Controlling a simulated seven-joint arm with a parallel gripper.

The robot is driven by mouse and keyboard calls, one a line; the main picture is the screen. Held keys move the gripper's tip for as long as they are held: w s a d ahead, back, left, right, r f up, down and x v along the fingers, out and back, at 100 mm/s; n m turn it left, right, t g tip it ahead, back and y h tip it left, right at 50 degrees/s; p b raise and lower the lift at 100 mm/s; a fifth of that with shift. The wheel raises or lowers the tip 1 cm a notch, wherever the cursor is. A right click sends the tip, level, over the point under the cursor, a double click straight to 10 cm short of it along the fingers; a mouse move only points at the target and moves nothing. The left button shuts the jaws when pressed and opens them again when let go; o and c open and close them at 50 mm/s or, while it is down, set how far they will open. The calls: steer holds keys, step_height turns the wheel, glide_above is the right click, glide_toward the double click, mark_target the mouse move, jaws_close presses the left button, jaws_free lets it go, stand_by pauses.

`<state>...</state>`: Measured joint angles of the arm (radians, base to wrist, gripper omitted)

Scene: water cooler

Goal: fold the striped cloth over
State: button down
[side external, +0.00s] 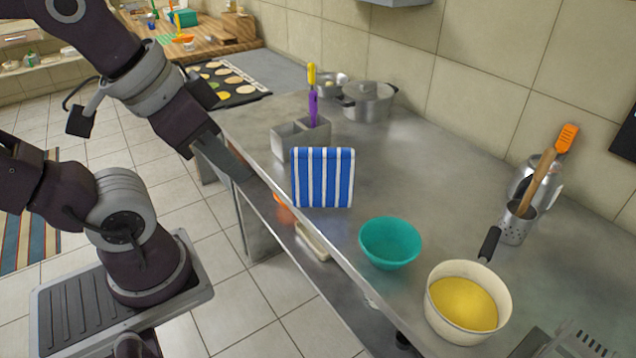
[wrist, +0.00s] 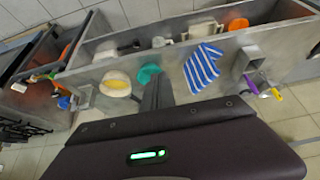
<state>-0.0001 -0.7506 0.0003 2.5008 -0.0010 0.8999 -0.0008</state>
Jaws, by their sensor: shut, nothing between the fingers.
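The blue-and-white striped cloth (side external: 322,178) is at the front edge of the steel counter, in front of a grey divided box. It looks flat and unfolded in the side view, though I cannot tell whether part of it hangs over the edge. It also shows in the wrist view (wrist: 202,68), right of my fingers. My gripper (side external: 243,174) is shut and empty, left of the cloth and apart from it, near the counter's front edge. In the wrist view the shut fingers (wrist: 157,88) point toward the counter.
A grey box (side external: 289,140) with a purple-and-yellow utensil (side external: 312,95) stands behind the cloth. A teal bowl (side external: 390,242) and a cream pan with yellow contents (side external: 464,302) stand to the right. A lidded steel pot (side external: 368,101) is at the back. The counter between them is clear.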

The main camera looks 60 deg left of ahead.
stand_by(0.3)
steer(key=w+a+f+m+g+y, duration=0.15)
steer(key=w+m, duration=0.25)
steer(key=w, duration=0.5)
steer(key=w+a+f+m+g+y, duration=0.1)
steer(key=w+a+m+g+y, duration=0.15)
steer(key=w, duration=0.65)
steer(key=w+a+f, duration=0.3)
steer(key=a+f, duration=0.3)
steer(key=f, duration=0.3)
steer(key=shift+w+a+f+m+t+h, duration=0.2)
steer(key=shift+w+f+m+t+h, duration=0.1)
steer(key=shift+w+m+t, duration=0.1)
steer(key=shift+a+r, duration=0.1)
